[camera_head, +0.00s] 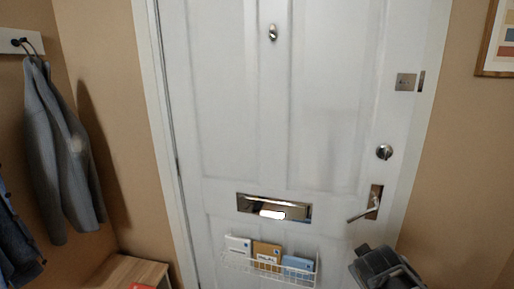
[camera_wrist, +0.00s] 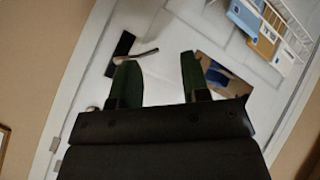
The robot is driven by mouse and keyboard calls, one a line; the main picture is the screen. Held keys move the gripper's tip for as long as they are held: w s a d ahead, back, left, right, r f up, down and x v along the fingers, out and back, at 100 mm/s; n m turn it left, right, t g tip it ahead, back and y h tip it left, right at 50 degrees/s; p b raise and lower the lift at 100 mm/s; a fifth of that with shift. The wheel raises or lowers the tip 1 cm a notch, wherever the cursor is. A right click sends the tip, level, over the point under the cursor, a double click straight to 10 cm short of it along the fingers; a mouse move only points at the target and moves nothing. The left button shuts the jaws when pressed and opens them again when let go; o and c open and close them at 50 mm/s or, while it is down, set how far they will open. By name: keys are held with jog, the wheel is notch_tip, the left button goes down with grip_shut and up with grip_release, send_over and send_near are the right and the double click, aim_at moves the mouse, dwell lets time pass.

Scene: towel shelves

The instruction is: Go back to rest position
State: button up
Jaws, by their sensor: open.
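My gripper (camera_wrist: 157,64) shows in the wrist view with its two dark green fingers apart and nothing between them. It faces the white door (camera_head: 330,110), and the view is tilted. Beyond the fingertips are the door's lever handle (camera_wrist: 134,54) and the metal letter slot (camera_wrist: 222,78), partly hidden by the right finger and gripper body. In the head view, part of my dark arm (camera_head: 385,268) shows at the lower right, below the lever handle (camera_head: 366,207); the fingertips cannot be made out there. The door looks shut.
A white wire basket (camera_head: 268,268) with several booklets hangs below the letter slot (camera_head: 273,208). A round lock (camera_head: 384,152) sits above the handle. A framed picture (camera_head: 497,42) hangs at right.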

jog(key=s+a+f+m+g+y, duration=0.2)
jog(key=s+a+f+g, duration=0.1)
jog(key=a, duration=0.4)
jog(key=s+a+f+m+g+y, duration=0.1)
jog(key=s+a+f+g+y, duration=0.15)
jog(key=a, duration=0.35)
notch_tip(320, 180, up, 7)
jog(key=p, duration=0.6)
jog(key=shift+s+a+t, duration=0.3)
jog(key=shift+a+t, duration=0.05)
jog(key=shift+f+y, duration=0.15)
jog(key=shift+y, duration=0.1)
